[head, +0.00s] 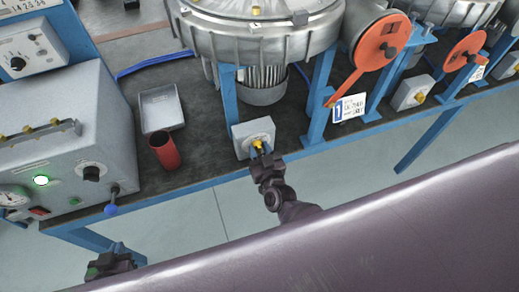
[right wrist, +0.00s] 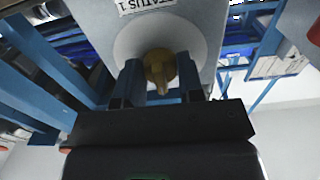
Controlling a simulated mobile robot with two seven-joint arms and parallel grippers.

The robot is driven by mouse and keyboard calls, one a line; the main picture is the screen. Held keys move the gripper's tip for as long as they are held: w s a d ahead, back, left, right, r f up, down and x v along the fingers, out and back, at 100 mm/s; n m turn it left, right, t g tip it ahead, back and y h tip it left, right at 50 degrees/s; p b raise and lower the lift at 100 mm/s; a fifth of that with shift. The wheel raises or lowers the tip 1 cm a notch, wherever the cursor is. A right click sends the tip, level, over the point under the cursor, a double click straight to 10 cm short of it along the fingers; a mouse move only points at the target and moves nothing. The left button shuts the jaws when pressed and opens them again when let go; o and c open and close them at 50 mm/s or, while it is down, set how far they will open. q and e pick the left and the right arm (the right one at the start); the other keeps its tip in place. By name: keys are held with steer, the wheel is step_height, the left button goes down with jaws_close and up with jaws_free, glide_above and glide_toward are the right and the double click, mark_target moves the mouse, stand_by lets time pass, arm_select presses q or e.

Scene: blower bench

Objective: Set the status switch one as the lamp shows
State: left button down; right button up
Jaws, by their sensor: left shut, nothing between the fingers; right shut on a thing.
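The status switch one is a light grey box (head: 254,138) with a yellow knob (head: 258,145), at the bench's front edge in the head view. My right gripper (head: 259,153) is at the box front, shut on the yellow knob. In the right wrist view the knob (right wrist: 160,67) sits between the two blue fingers, below an upside-down "STATUS 1" label (right wrist: 150,5). The knob's narrow end points toward the gripper body. My left gripper (head: 112,260) is shut and empty, low at the left, away from the bench things.
A red cup (head: 164,152) and a grey tray (head: 162,108) stand between the control box (head: 60,125) and the switch. A big blower (head: 262,45) stands behind the switch. An orange lever (head: 368,55) and a "1" tag (head: 348,107) are to its right.

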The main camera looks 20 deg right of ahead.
steer(key=shift+m, duration=0.4)
steer(key=m, duration=0.3)
steer(key=shift+m, duration=0.4)
steer(key=shift+m+b, duration=0.4)
steer(key=shift+m, duration=1.8)
steer(key=shift+r, duration=0.1)
steer(key=o, duration=0.9)
steer(key=s, duration=1.1)
steer(key=shift+d, duration=0.15)
steer(key=shift+w, duration=0.1)
